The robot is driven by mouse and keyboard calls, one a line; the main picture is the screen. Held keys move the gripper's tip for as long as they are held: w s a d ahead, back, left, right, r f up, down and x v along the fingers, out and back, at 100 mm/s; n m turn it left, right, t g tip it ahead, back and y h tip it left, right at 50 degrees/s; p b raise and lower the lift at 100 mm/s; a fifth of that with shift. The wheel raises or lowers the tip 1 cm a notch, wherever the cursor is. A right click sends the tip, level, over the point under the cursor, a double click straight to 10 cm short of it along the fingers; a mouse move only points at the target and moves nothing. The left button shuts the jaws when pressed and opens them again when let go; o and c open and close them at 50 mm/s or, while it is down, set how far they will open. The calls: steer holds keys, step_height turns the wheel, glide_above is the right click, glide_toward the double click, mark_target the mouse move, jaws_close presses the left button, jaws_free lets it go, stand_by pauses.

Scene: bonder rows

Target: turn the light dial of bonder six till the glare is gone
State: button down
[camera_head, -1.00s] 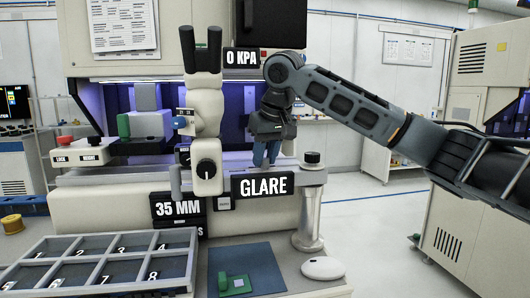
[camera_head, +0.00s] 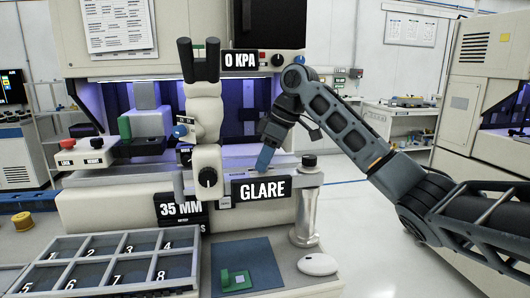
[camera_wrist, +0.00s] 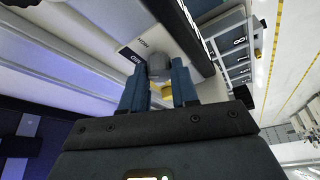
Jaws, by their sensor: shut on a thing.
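Bonder six, as I take it, is the cream machine (camera_head: 110,208) in front of me. A black sign reading GLARE (camera_head: 262,190) shows at its front. My gripper (camera_head: 265,158) reaches down behind that sign, tilted. In the wrist view, its two blue fingers (camera_wrist: 158,88) are shut on a grey round dial (camera_wrist: 158,66), one finger on each side. In the head view the dial is hidden behind the sign and fingers.
A numbered tray (camera_head: 118,258), a blue mat (camera_head: 262,262) and a white mouse (camera_head: 318,264) lie in front. Floor at right is clear.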

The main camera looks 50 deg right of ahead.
steer(key=shift+n, duration=0.6)
steer(key=shift+g+p, duration=0.3)
steer(key=shift+p, duration=0.05)
steer(key=c, duration=0.9)
jaws_free()
steer(key=shift+o, duration=0.2)
steer(key=v, duration=0.8)
steer(key=shift+b, duration=0.3)
steer(key=shift+d+f, duration=0.15)
steer(key=shift+d, duration=0.05)
